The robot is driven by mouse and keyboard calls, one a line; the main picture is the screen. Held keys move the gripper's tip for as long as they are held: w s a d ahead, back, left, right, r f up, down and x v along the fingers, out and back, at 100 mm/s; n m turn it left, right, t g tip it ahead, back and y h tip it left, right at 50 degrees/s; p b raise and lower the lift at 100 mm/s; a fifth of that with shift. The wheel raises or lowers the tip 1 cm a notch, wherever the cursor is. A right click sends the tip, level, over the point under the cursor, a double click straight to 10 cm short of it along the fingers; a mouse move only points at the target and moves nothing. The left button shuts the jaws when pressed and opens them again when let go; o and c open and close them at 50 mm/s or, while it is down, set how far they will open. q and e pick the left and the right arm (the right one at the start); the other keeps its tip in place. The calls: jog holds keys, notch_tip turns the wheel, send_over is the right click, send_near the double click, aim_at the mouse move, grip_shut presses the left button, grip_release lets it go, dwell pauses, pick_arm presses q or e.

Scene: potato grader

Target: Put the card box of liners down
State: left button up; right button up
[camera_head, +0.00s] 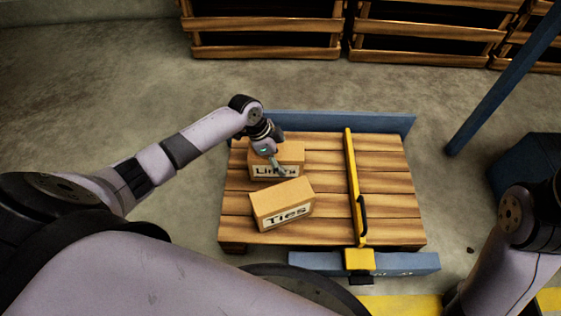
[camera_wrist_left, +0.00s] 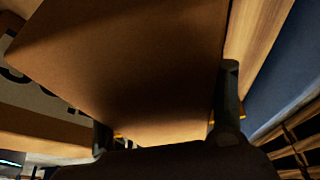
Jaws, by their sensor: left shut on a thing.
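The card box of liners (camera_head: 293,153), brown with a white label reading "Liners" partly covered by my gripper, is at the left of the wooden pallet top, towards its back. My left gripper (camera_head: 280,168) reaches over it from behind and is shut on it. In the left wrist view the box (camera_wrist_left: 130,55) fills the upper middle, with a dark finger on either side of it. I cannot tell whether its underside touches the slats. My right gripper is not in view.
A second card box labelled "Ties" (camera_head: 283,203) sits just in front, slightly turned. A yellow bar (camera_head: 354,185) with a black handle crosses the pallet (camera_head: 390,180); slats right of it are clear. A blue rail (camera_head: 350,123) runs behind. Wooden crates (camera_head: 265,40) stand further back.

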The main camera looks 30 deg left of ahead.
pick_arm(q)
jog(key=shift+r, duration=0.1)
jog(key=o, duration=1.4)
jog(key=shift+o, duration=0.2)
